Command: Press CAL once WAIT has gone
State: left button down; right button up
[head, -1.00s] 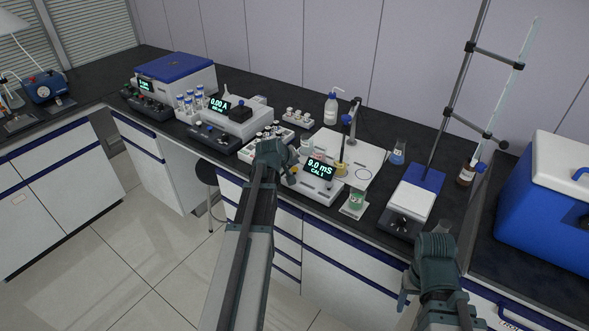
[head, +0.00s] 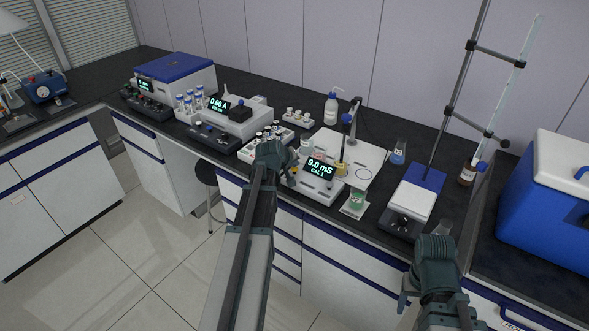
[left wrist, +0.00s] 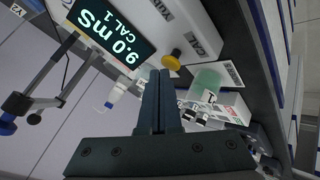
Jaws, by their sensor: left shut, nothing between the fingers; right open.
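The meter (head: 318,187) is a white box on the bench, with a dark display (head: 320,169) reading "9.0 mS" and "CAL 1" in green. The display also shows in the left wrist view (left wrist: 108,35); no WAIT is on it. A round yellow button (left wrist: 171,62) sits on the meter's face beside the printed letters CAL. My left gripper (head: 290,179) is shut and empty at the meter's left front. In the left wrist view its fingertips (left wrist: 160,73) are close to the yellow button; contact is not clear. My right gripper (head: 404,301) is open and empty, low at the bench's front.
A white stand plate (head: 368,160) with a rod lies behind. Vial racks stand left.

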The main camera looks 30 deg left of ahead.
aim_at(294, 170)
pick_arm(q)
jog(key=shift+f+b, duration=0.8)
jog(key=shift+f, duration=0.05)
dwell(0.6)
jog(key=shift+r, duration=0.2)
jog(key=shift+r+p, duration=1.15)
jog(key=shift+p, duration=0.2)
notch_tip(294, 170, up, 5)
jog(key=p, duration=0.5)
jog(key=shift+r, duration=0.1)
